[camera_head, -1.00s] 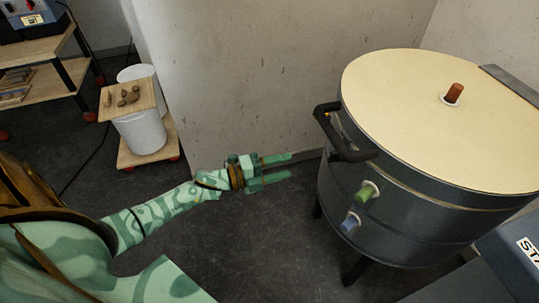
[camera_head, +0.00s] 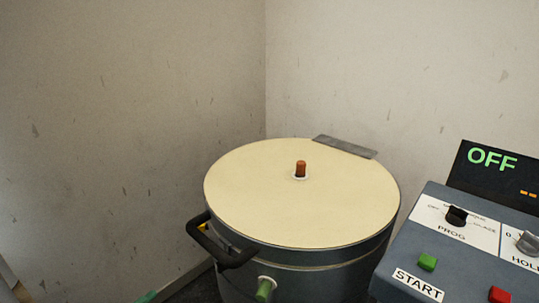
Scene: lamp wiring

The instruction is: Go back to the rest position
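Neither gripper shows clearly in the head view. A small green patch (camera_head: 147,297) at the bottom edge, left of the kiln, looks like part of my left arm or gripper; its fingers cannot be made out. My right arm is not in view.
A round grey kiln (camera_head: 320,282) with a cream lid (camera_head: 265,200), shut, stands in the corner. Its black handle (camera_head: 225,256) juts out at front left. A control box (camera_head: 455,245) with knobs and buttons is at right; its display (camera_head: 492,160) reads OFF. Bare walls rise behind.

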